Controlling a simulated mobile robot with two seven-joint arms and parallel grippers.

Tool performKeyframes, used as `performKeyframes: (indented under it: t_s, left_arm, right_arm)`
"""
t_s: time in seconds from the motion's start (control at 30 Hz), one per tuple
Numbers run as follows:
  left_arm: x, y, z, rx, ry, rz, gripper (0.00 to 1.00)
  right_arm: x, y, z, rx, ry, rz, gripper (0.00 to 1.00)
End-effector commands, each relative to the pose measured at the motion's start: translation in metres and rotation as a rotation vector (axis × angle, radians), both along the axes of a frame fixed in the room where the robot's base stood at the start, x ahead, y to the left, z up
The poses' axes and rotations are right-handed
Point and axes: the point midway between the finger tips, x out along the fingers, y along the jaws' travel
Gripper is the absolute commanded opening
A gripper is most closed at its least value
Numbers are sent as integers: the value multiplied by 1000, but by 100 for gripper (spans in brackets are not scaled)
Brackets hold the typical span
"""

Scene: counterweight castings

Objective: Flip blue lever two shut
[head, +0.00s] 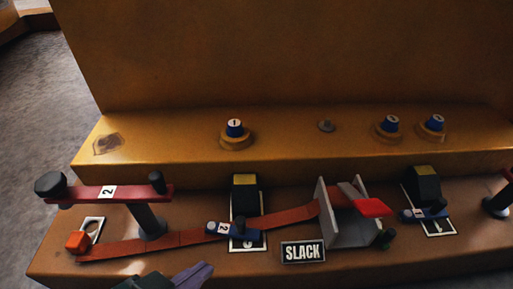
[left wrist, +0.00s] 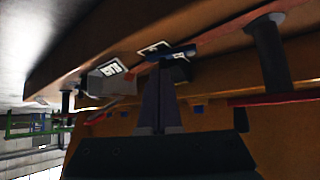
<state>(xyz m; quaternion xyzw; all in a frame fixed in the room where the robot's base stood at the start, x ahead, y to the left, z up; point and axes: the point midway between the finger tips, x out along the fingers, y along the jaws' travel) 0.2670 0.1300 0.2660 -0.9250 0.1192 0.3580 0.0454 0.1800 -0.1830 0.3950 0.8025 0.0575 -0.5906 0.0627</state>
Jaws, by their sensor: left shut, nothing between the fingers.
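The blue lever marked 2 (head: 222,229) lies crosswise over a white-edged plate (head: 248,246), against the orange-red strap. A dark block with a yellow top (head: 245,191) stands behind it. My left gripper (head: 205,272) is at the bottom edge of the head view, in front of and slightly left of the lever, with a visible gap. Its purplish fingers (left wrist: 158,92) are closed together and empty, pointing towards the blue lever (left wrist: 178,53) in the left wrist view. My right gripper is not in view.
The strap (head: 180,240) runs from an orange end piece (head: 77,242) to grey plates (head: 350,225) with a red lever (head: 373,207). A red arm marked 2 (head: 130,192) stands on a post at left. A SLACK sign (head: 303,251) and another blue lever (head: 425,213) are to the right.

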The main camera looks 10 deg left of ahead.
Motion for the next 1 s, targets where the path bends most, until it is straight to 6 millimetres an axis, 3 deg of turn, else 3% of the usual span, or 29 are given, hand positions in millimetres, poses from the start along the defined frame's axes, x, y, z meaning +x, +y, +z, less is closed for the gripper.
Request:
performKeyframes:
  t_s: [0.03,0.23,0.5,1.0]
  left_arm:
    - [10,-2,-17,-1,-5,-1,0]
    - [40,-10,-44,1,-5,-1,0]
    - [71,-18,-36,-1,-3,0,0]
    - [75,-20,-30,-1,0,1,0]
  right_arm:
    - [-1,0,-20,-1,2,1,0]
    - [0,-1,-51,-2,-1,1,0]
    - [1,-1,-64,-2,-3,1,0]
    - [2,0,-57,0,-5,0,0]
